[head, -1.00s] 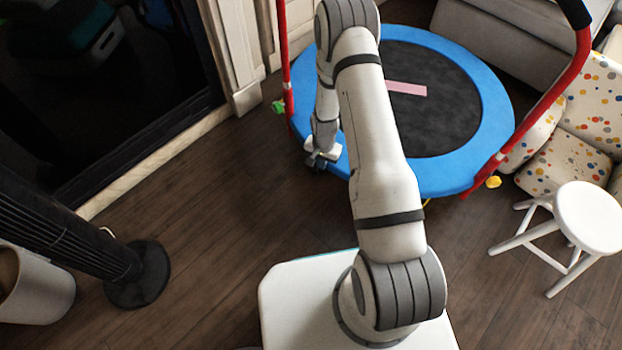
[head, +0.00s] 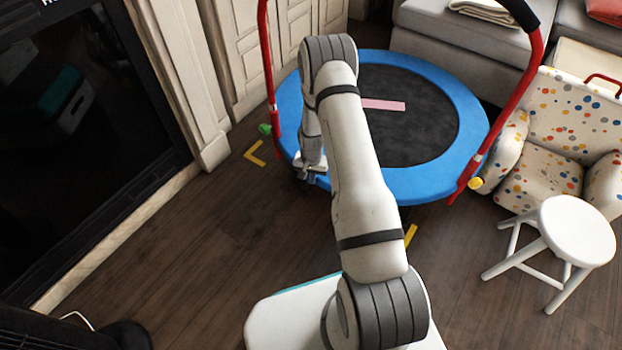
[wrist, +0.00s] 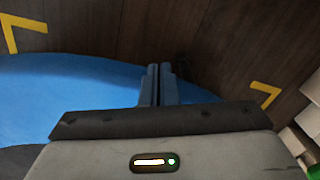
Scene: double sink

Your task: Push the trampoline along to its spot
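The trampoline (head: 395,182) has a black mat with a pink strip, a blue rim and a red handle frame. It stands upright on the floor in front of a pale cabinet. My gripper (head: 308,180) is at its near left rim in the head view; whether it touches is unclear. In the wrist view, the two fingers of my gripper (wrist: 159,72) are together, with nothing seen between them, over the blue rim (wrist: 75,95). Yellow floor marks lie at the left (head: 255,153) and front (head: 410,235); the wrist view shows two (wrist: 22,32) (wrist: 265,95).
A white stool (head: 577,230) and a dotted armchair (head: 560,130) stand right of the trampoline. A grey sofa (head: 450,40) is behind it, and the pale cabinet (head: 290,40) behind left. A dark glass front (head: 80,120) is at left. Floor at front left is clear.

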